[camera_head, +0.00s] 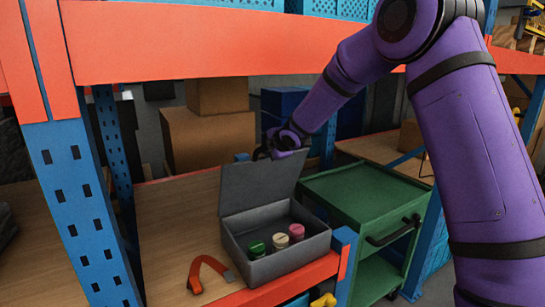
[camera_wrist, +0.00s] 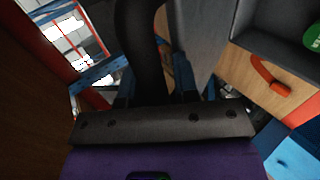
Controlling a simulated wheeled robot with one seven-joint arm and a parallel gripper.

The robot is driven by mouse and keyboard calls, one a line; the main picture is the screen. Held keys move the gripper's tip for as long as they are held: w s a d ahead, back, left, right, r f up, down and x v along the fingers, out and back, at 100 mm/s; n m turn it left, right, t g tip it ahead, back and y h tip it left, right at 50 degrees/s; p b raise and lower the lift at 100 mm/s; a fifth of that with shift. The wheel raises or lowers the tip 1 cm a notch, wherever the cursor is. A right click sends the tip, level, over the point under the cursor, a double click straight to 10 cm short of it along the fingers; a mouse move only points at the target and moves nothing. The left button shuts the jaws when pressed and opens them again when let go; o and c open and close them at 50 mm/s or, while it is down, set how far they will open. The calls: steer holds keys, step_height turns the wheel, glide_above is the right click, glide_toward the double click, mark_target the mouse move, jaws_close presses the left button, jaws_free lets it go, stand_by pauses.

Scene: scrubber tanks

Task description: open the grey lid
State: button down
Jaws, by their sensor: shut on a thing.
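The grey lid (camera_head: 258,184) belongs to a grey box (camera_head: 277,260) on the shelf and stands raised, close to upright, at the box's back edge. In the box sit a green-capped, a cream-capped and a pink-capped container. My gripper (camera_head: 272,152) is at the lid's top edge, shut on it; the fingertips are small and partly hidden in the head view. In the wrist view my gripper's dark fingers (camera_wrist: 150,60) fill the middle, with a grey panel (camera_wrist: 200,35) beside them.
A red-orange handled tool (camera_head: 205,270) lies left of the box. An orange beam (camera_head: 220,45) crosses above, with a blue post (camera_head: 75,200) at left. A green cart (camera_head: 365,195) stands right of the box. Cardboard boxes (camera_head: 212,140) are behind.

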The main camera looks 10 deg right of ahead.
steer(key=shift+a+f, duration=0.1)
steer(key=shift+f, duration=0.3)
steer(key=c, duration=1)
jaws_free()
steer(key=shift+f, duration=0.1)
steer(key=v, duration=1.1)
steer(key=shift+w+r, duration=0.15)
steer(key=shift+r, duration=0.3)
